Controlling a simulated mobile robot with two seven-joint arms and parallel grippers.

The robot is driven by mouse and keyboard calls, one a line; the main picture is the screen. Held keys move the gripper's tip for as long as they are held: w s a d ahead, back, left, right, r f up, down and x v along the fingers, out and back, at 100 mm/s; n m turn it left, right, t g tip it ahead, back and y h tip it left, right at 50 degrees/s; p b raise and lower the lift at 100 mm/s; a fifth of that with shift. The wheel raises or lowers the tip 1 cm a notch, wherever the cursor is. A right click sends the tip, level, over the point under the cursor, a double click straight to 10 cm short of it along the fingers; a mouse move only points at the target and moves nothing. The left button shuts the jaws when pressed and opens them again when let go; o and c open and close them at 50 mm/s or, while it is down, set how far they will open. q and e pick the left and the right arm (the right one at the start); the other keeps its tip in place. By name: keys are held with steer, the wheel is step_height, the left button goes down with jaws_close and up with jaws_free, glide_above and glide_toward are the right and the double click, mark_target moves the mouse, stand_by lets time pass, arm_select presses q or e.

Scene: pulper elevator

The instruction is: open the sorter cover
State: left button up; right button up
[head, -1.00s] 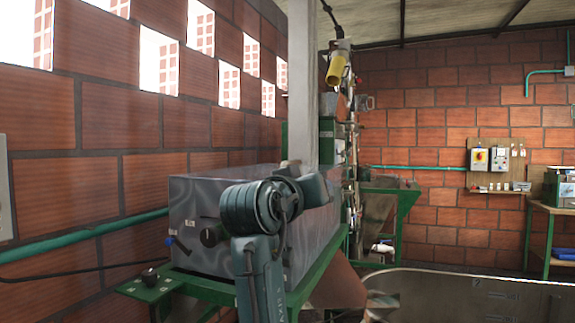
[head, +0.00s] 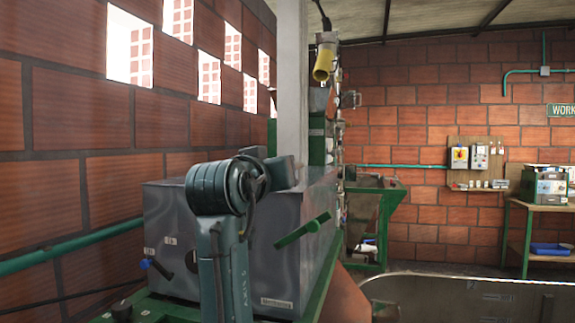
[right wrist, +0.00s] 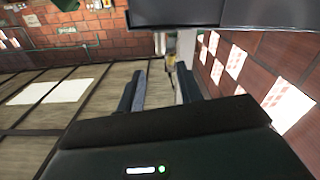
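A grey metal box machine (head: 275,270), which seems to be the sorter, stands on a green frame beside the brick wall. A green bar handle (head: 303,230) sticks out on its side. I cannot make out a separate cover; my arm hides part of the top. One arm, apparently my right, rises in front of the box, its gripper (head: 280,172) over or in front of the top edge; contact is unclear. In the right wrist view, the right gripper's two dark fingers (right wrist: 160,88) are apart with nothing between them. My left gripper is not in view.
A pale column (head: 293,90) stands behind the box, with a yellow cylinder (head: 324,65) beyond. A large metal tank (head: 470,290) lies at lower right. A green hopper stand (head: 375,215) and a workbench (head: 540,205) stand farther back. A teal pipe (head: 90,235) runs along the left wall.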

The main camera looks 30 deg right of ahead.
steer(key=p+x, duration=0.3)
steer(key=x, duration=0.7)
steer(key=shift+a, duration=0.1)
steer(key=shift+w+d+f, duration=0.1)
steer(key=shift+w+d, duration=0.4)
steer(key=shift+c, duration=0.4)
jaws_close()
